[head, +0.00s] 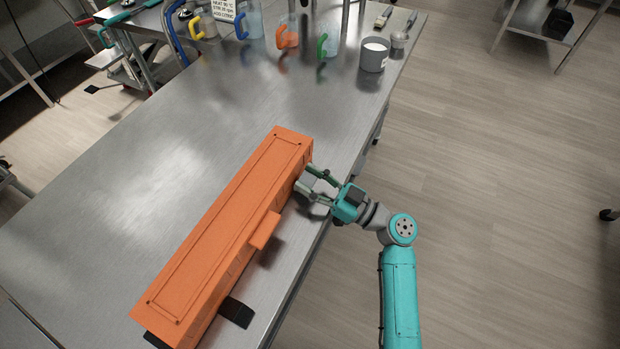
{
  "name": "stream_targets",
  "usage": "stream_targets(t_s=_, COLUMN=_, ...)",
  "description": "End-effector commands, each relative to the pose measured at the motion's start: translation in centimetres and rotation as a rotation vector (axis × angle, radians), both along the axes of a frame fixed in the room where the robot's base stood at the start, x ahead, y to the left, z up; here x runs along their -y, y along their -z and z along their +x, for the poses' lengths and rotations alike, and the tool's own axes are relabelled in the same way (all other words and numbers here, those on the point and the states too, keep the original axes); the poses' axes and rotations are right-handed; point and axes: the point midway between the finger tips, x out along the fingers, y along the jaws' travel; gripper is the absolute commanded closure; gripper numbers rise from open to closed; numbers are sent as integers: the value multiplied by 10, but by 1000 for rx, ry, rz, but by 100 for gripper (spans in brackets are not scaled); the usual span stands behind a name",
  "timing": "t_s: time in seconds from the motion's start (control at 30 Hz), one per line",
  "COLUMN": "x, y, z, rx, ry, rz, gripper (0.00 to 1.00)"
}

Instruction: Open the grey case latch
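A long orange case (222,230) lies on the steel table with its lid down. An orange tab (264,230) sticks out from the middle of its right long side. My gripper (305,178) is at the far end of that side, low beside the case wall. Its two fingers are spread apart, with the tips at or very near the wall. I cannot tell whether they touch it.
The steel table (100,220) is clear left of the case. A dark flat piece (236,312) sticks out at the case's near right. A grey pot with white contents (374,55) and several jugs with coloured handles (288,35) stand at the far end. Open floor lies right.

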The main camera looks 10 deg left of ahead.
Motion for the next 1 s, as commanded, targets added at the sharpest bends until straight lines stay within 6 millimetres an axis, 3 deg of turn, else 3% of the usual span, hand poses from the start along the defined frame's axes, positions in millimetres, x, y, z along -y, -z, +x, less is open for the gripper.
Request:
stream_targets(t_s=0.47, x=8, y=3, z=-2, rx=-2, ry=4, rz=-2, gripper=38)
stream_targets(t_s=1.0, x=94, y=27, z=-33, rx=-1, ry=4, rz=-1, gripper=38)
